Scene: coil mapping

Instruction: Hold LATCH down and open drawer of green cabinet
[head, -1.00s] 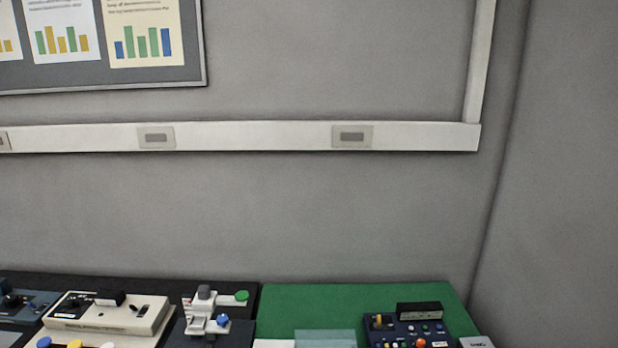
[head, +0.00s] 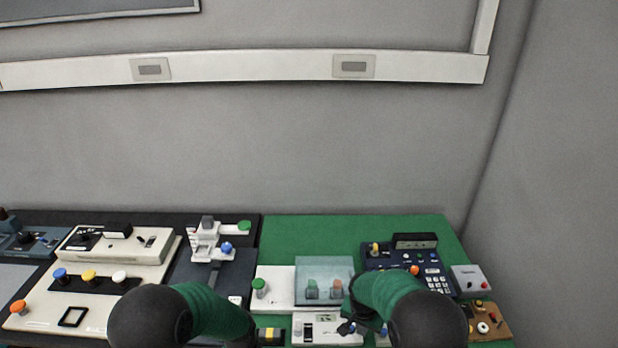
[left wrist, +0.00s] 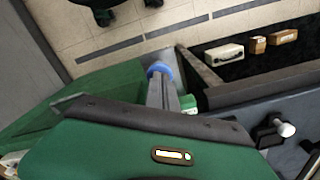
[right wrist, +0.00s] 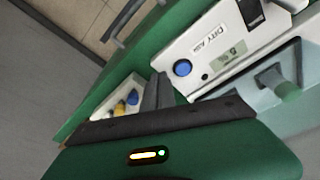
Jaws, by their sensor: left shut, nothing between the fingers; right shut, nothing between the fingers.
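The green bench top (head: 300,230), which may be the cabinet's top, fills the right of the head view. In the right wrist view a grey bar handle (right wrist: 122,22) sits along a green edge above the tiled floor. I cannot read LATCH on any part. My left gripper (left wrist: 168,92) is shut and empty, with a blue round knob (left wrist: 160,70) just beyond its fingertips in the left wrist view. My right gripper (head: 347,327) is shut and empty, low over the front of the bench; its fingers (right wrist: 158,88) show beside a white panel with a blue button (right wrist: 182,68).
A clear cover (head: 324,268) stands on a white unit. A dark blue keypad panel (head: 385,262) and a small grey box (head: 470,278) lie to the right. Cream consoles (head: 120,245) stand left. A dark recess (left wrist: 262,65) with a white box (left wrist: 224,54) shows in the left wrist view.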

